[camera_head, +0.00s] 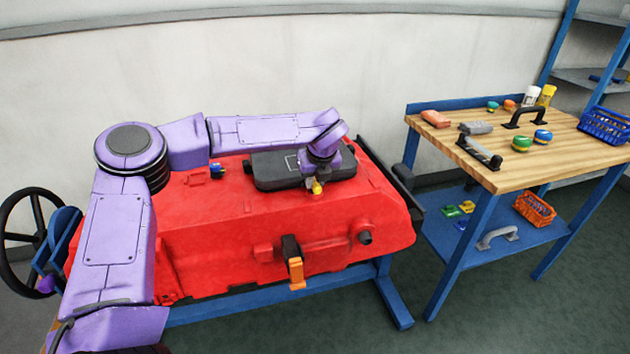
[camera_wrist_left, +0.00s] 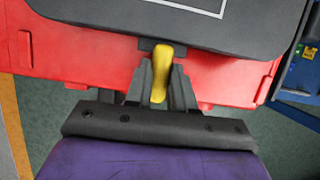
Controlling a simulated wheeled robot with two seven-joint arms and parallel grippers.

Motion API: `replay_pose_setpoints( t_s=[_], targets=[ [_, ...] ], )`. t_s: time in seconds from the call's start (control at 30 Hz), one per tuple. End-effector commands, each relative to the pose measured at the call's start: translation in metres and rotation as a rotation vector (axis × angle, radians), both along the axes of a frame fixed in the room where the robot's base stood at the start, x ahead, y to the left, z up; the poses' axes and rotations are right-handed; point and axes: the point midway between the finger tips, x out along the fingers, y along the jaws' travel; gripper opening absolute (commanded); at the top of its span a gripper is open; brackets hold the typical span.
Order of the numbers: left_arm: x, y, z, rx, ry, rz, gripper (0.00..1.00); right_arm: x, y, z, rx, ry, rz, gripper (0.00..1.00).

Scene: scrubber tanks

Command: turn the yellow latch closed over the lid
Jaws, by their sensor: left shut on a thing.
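The yellow latch (camera_head: 317,187) is at the front edge of the dark grey lid (camera_head: 272,172), which lies on top of the red tank (camera_head: 220,250). In the left wrist view the latch (camera_wrist_left: 161,72) stands out from the lid's edge (camera_wrist_left: 225,35), and its free end lies between my fingers. My left gripper (camera_wrist_left: 161,85) is shut on the latch. In the head view my left wrist is above the latch and hides part of the lid. My right gripper is not in view.
An orange handle (camera_head: 296,273) hangs on the tank's front. A black wheel (camera_head: 30,235) stands at the left. A wooden-topped workbench (camera_head: 555,165) with brushes, bottles and a blue basket (camera_head: 606,124) stands to the right. Floor shows between tank and bench.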

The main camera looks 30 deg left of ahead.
Motion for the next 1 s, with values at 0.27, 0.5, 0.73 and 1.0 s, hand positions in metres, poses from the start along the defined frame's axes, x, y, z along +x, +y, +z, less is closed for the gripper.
replay_pose_setpoints(
  t_s=[0.27,0.5,0.73,1.0],
  targets=[
    [-0.002,-0.001,-0.004,-0.004,0.012,0.006,0.00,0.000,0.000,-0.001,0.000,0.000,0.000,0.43],
    [-0.002,-0.001,-0.003,-0.003,0.009,0.004,0.49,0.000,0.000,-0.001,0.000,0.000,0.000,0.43],
    [-0.001,-0.001,0.000,-0.002,0.004,0.003,0.49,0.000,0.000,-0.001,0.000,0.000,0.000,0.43],
    [-0.013,-0.017,0.047,-0.001,0.000,0.001,0.49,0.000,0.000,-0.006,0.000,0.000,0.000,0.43]
  ],
)
